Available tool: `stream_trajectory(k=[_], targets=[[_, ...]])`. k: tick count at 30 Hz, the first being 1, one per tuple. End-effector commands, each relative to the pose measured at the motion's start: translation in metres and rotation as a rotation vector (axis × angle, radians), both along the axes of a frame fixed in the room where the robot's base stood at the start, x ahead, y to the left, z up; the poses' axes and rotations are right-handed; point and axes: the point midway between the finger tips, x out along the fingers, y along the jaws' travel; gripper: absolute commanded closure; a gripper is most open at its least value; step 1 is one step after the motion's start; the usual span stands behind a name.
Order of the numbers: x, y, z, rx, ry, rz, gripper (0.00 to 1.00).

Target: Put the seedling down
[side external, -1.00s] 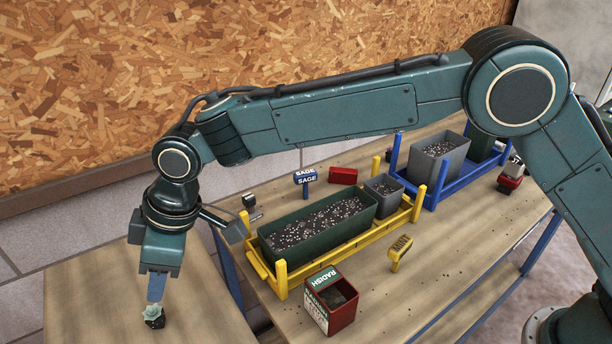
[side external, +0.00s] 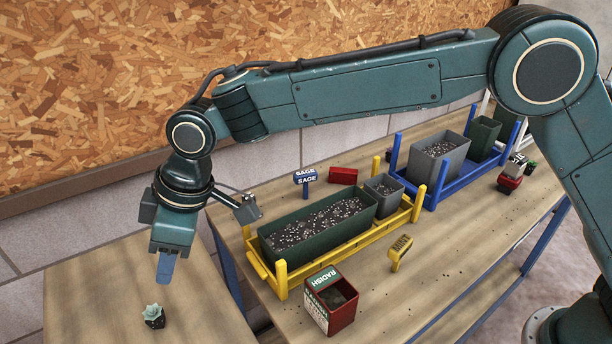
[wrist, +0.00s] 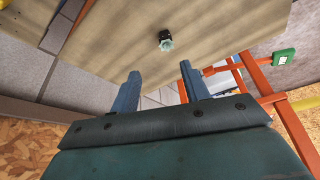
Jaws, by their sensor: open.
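The seedling (side external: 154,317) is a pale green rosette in a small dark pot. It stands upright on the bare wooden table (side external: 110,285) at the lower left of the side view. My gripper (side external: 165,268) is above the seedling and slightly to its right, clear of it and empty. In the wrist view the two blue fingers of my gripper (wrist: 158,85) are spread apart. The seedling (wrist: 166,43) shows beyond the fingertips there, on the tabletop.
On the longer table stand a yellow rack (side external: 347,251) with a green soil trough (side external: 325,228), a blue rack (side external: 440,190) with pots, and a red radish box (side external: 340,312). Sage (side external: 306,180) and yellow (side external: 399,250) labels stand nearby. The table around the seedling is clear.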

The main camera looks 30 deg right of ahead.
Motion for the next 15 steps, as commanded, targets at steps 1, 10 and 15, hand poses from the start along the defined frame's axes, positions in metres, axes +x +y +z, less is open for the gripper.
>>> stream_trajectory(k=[1,10,15], targets=[[0.003,-0.011,0.009,0.003,-0.003,-0.021,0.54],[0.005,-0.100,0.067,0.008,-0.016,-0.191,0.54],[-0.005,-0.157,0.096,0.012,-0.024,-0.302,0.54]])
